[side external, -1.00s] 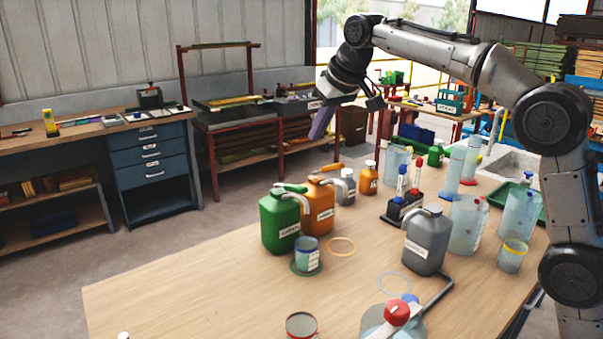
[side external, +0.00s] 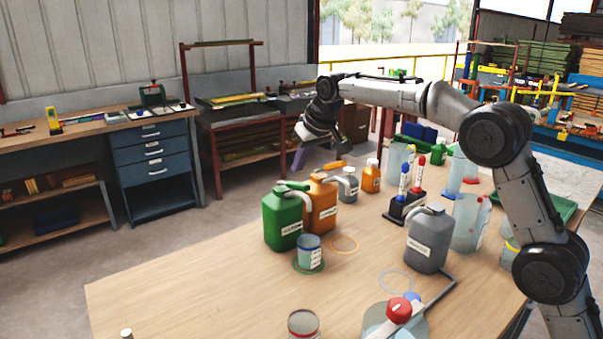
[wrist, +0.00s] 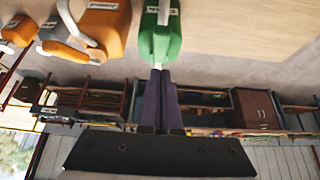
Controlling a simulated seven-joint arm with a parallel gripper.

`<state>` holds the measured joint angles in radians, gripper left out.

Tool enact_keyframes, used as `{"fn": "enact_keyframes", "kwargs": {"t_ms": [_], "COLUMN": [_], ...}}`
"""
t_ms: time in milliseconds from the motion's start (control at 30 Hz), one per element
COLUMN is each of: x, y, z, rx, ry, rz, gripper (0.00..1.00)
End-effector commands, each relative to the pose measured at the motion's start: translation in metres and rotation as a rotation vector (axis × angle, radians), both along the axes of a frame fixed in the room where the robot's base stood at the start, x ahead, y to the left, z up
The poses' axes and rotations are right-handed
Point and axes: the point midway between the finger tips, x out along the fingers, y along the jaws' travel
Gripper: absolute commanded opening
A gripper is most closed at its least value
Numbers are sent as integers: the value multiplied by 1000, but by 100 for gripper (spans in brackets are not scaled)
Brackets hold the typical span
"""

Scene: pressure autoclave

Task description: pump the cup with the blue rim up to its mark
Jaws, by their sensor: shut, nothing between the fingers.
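The cup with the blue rim (side external: 309,252) stands upright on a green ring (side external: 297,266), in front of the green jug (side external: 282,222). A pale spout (side external: 304,200) curves from the jug's green pump head (side external: 290,187) down towards the cup. The level and mark in the cup are too small to read. My gripper (side external: 298,165) is shut and empty, in the air behind and above the green jug. In the wrist view, its purple fingers (wrist: 160,85) are together, just below the green jug (wrist: 160,38) in the picture; the cup is not visible there.
An orange jug (side external: 320,205) stands close beside the green one, with a small grey bottle (side external: 347,187) behind. A grey jug (side external: 426,242) and a red-rimmed cup (side external: 303,325) are farther right and in front.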

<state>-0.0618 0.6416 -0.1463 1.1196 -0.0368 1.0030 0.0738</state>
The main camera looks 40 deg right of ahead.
Motion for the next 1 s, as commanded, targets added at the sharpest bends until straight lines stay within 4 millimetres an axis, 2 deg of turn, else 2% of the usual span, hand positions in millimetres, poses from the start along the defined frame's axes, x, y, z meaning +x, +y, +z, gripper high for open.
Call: {"fn": "enact_keyframes", "kwargs": {"t_ms": [233,767,1000], "x": [-6,-8,-15], "y": [0,0,0], "z": [-21,-26,-35], "rx": [-1,0,-2], "ry": [2,-7,-98], "rz": [1,0,-1], "gripper": [0,0,0]}}
